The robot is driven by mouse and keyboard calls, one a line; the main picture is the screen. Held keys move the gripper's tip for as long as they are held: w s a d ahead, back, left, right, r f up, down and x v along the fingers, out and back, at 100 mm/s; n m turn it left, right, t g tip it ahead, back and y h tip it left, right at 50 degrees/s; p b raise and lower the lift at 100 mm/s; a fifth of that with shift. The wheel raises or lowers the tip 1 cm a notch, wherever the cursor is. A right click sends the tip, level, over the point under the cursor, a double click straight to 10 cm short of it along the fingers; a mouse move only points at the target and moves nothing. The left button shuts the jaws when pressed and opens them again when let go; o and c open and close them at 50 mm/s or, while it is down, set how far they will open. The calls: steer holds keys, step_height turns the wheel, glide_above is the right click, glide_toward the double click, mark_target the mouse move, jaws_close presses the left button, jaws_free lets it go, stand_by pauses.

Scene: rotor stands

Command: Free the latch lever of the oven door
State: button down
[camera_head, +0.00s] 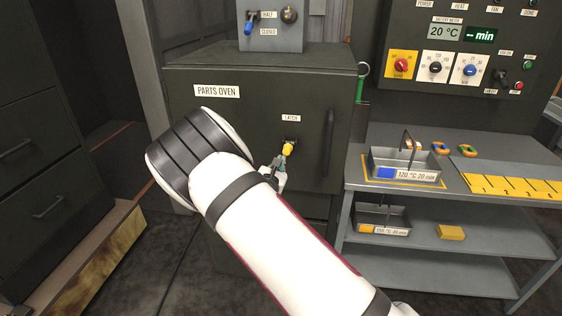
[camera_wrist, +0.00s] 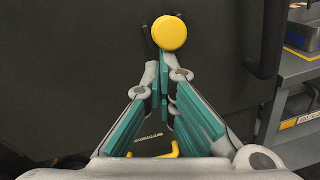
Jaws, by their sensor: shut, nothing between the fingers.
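The parts oven (camera_head: 230,130) is a dark cabinet with a shut-looking door and a label reading "LATCH". The latch lever has a yellow knob (camera_head: 288,149) just below that label; the round knob also shows in the wrist view (camera_wrist: 170,33). My gripper (camera_head: 275,172) is at the oven front, just below the knob, partly hidden by my white arm. In the wrist view my gripper (camera_wrist: 166,85) has its teal-padded fingers shut and empty, with the tips close under the knob. I cannot tell whether they touch it.
A dark vertical door handle (camera_head: 327,143) is right of the latch. A grey box (camera_head: 270,30) with a blue lever stands on the oven. At right, a grey shelf bench (camera_head: 380,150) holds a labelled tray (camera_head: 405,178) and rings, beneath a control panel (camera_head: 460,50).

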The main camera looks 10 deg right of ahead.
steer(key=shift+r+g+y+p, duration=0.3)
steer(key=shift+r+g+p, duration=0.35)
steer(key=shift+r, duration=0.5)
